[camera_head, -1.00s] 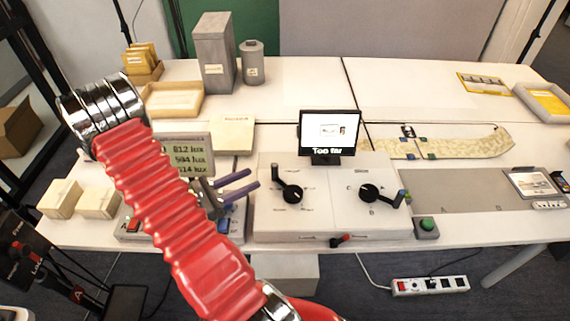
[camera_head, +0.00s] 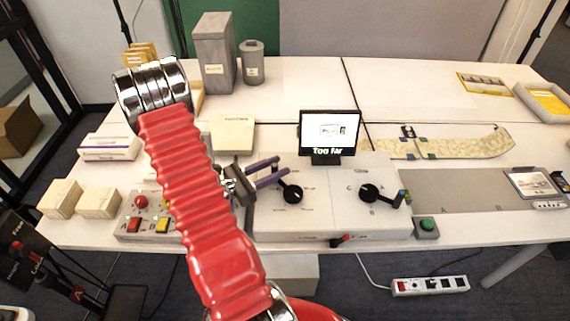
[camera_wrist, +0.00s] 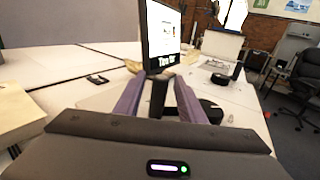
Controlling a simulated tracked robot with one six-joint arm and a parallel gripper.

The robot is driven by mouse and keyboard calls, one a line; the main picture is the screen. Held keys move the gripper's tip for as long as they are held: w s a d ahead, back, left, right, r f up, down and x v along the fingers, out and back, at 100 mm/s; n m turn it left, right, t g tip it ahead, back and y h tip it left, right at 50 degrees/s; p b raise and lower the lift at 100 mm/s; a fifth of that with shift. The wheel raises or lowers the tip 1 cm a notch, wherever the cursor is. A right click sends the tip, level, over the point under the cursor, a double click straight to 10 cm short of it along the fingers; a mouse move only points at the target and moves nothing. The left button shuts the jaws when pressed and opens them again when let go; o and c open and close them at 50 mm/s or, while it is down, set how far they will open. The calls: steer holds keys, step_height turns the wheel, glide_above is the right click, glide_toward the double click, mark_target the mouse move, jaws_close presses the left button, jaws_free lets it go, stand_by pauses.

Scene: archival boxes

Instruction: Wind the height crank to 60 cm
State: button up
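The grey console (camera_head: 330,222) has two black cranks on its top, a left crank (camera_head: 293,195) and a right crank (camera_head: 369,193). Their labels are too small to read, so I cannot tell which sets height. My gripper (camera_head: 281,167) has two purple fingers, apart, at the left crank and covering its handle end in the head view. In the wrist view, my gripper (camera_wrist: 157,88) has a dark upright post between its fingers. I cannot tell whether it is the handle or the monitor stand. The monitor (camera_head: 328,132) reads "Too far".
A red-tipped lever (camera_head: 341,239) is on the console's front, and a green button (camera_head: 427,224) stands right of it. A button panel (camera_head: 148,224) is at the left, partly behind my arm. A flat beige box (camera_head: 232,134) lies behind my gripper.

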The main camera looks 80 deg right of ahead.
steer(key=shift+x, duration=1.85)
steer(key=shift+c, duration=0.5)
jaws_close()
steer(key=shift+a, duration=0.2)
steer(key=shift+d, duration=0.15)
